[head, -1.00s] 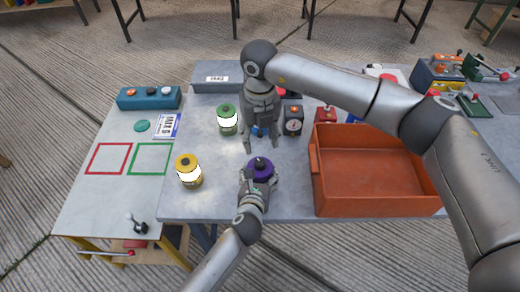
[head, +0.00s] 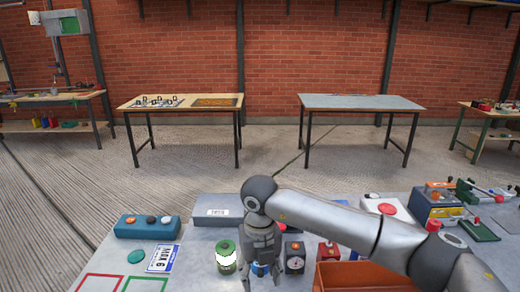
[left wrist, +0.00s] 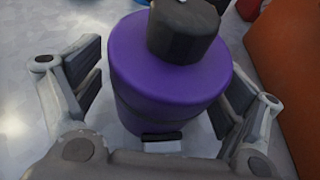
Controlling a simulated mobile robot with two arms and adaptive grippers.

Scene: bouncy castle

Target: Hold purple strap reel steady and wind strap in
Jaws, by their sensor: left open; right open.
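The purple strap reel (left wrist: 160,75) stands upright in the left wrist view, with a dark knob (left wrist: 183,30) on top. My left gripper (left wrist: 160,88) is open, its fingers on either side of the reel. A gap shows at the left finger; the right finger is close to the reel, and I cannot tell if it touches.
A grey box (head: 217,212), a teal button box (head: 148,227) and a dial box (head: 295,256) are on the table. Two tables (head: 180,103) (head: 360,103) stand by the brick wall.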

